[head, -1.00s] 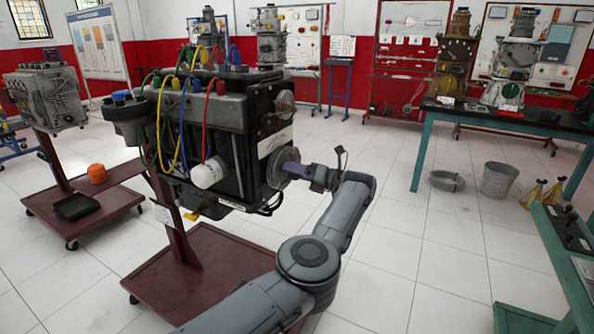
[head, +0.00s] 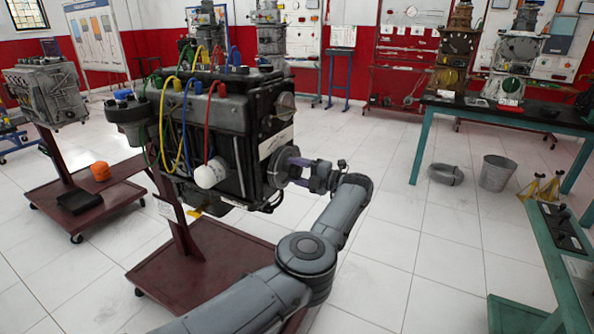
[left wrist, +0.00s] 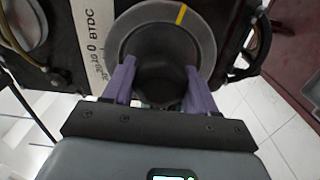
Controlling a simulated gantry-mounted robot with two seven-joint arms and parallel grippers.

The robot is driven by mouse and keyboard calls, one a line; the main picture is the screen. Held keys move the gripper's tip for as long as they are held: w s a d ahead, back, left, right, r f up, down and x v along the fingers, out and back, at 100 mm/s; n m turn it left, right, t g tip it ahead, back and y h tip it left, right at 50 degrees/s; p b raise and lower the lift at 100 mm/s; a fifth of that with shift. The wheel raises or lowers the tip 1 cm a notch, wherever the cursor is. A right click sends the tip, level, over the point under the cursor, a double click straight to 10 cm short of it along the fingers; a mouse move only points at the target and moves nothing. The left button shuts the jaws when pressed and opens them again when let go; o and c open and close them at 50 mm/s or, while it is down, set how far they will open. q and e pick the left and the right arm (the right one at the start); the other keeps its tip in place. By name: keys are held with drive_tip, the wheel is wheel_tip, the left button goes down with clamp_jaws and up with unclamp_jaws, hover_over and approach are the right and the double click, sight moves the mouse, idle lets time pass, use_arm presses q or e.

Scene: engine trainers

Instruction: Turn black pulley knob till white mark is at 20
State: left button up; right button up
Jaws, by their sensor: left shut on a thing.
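In the left wrist view, the black pulley knob (left wrist: 162,78) sits between the two purple fingers of my left gripper (left wrist: 159,80), which is shut on it. A grey pulley rim (left wrist: 206,42) surrounds the knob. A yellow mark (left wrist: 182,14) is on the rim at the upper right; I see no white mark. A white scale strip (left wrist: 92,42) with "0 BTDC" and smaller numbers stands left of the rim, away from the yellow mark. In the head view, my left gripper (head: 299,173) is at the pulley (head: 277,167) on the engine's right face. My right gripper is not in view.
The engine (head: 215,120) with coloured cables stands on a dark red wheeled stand (head: 200,265). A green bench (head: 560,255) is at the right. A bucket (head: 497,174) and a coiled ring (head: 446,174) are on the floor. White floor between is clear.

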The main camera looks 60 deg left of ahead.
use_arm(q)
drive_tip(key=m, duration=0.5)
drive_tip(key=shift+f+m, duration=0.3)
drive_tip(key=shift+m, duration=0.1)
drive_tip(key=m, duration=0.4)
drive_tip(key=shift+f+m, duration=0.15)
drive_tip(key=shift+m, duration=0.25)
drive_tip(key=o, duration=0.7)
drive_tip(key=shift+a, duration=0.1)
drive_tip(key=o, duration=0.3)
drive_tip(key=shift+r, duration=0.25)
drive_tip(key=shift+p, duration=0.3)
